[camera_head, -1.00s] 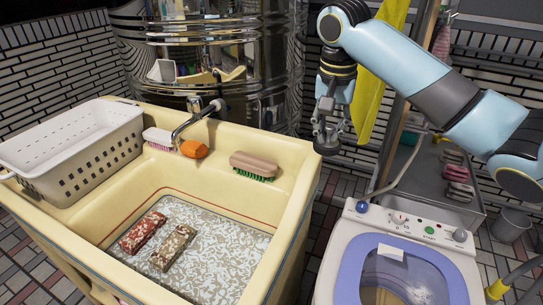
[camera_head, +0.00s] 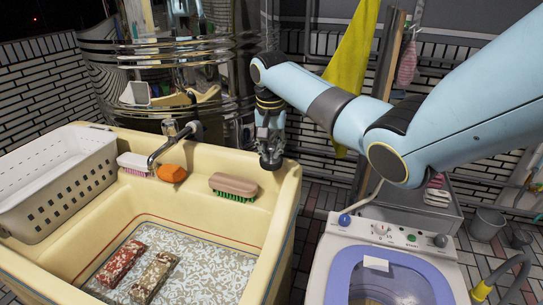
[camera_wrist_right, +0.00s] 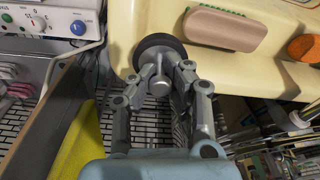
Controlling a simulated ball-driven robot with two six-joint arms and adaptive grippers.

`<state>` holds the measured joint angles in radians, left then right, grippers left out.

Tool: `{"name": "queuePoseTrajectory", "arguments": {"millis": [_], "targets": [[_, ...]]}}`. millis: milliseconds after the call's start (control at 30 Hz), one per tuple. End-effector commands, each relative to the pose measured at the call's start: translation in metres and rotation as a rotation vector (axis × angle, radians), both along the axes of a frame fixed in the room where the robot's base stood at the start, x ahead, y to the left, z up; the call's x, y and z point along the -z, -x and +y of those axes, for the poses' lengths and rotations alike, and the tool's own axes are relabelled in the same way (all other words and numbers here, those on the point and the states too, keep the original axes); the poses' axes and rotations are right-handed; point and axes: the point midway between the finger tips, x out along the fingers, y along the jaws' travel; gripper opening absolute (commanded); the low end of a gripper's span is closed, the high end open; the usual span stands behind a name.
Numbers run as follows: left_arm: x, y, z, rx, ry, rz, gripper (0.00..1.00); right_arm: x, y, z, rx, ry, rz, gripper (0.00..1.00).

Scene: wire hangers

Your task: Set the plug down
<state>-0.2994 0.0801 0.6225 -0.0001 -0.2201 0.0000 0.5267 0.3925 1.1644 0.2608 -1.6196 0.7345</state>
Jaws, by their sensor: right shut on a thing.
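The plug, a dark round disc with a grey metal knob, shows in the right wrist view (camera_wrist_right: 160,49). My right gripper (camera_wrist_right: 160,88) is shut on its knob. In the head view my right gripper (camera_head: 269,150) hangs pointing down at the back right corner of the yellow sink (camera_head: 285,195), with the dark plug (camera_head: 270,164) at its tips. The plug is at or just above the sink's rim; I cannot tell whether it touches. My left gripper is not in view.
On the sink's back ledge are a beige brush (camera_head: 233,186), an orange soap (camera_head: 172,173) and a pink-bristled brush (camera_head: 133,163). A white basket (camera_head: 60,185) stands at left. Two bars (camera_head: 153,277) lie in the basin. A washing machine (camera_head: 325,262) stands at right.

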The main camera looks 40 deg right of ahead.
Motion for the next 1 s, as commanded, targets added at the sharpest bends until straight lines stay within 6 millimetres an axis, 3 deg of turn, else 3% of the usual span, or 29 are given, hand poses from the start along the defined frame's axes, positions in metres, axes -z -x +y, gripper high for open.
{"name": "queuePoseTrajectory", "arguments": {"millis": [167,900,933,1000], "targets": [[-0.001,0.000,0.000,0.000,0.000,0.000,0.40,0.018,0.000,0.000,0.001,0.001,0.000,0.00],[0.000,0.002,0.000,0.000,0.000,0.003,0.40,0.030,0.000,0.000,0.000,0.001,-0.001,0.00],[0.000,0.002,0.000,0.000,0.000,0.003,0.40,0.030,0.000,0.000,0.000,0.001,-0.001,0.13],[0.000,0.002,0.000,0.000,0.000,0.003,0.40,0.030,0.000,0.000,0.001,0.001,-0.001,0.22]]}}
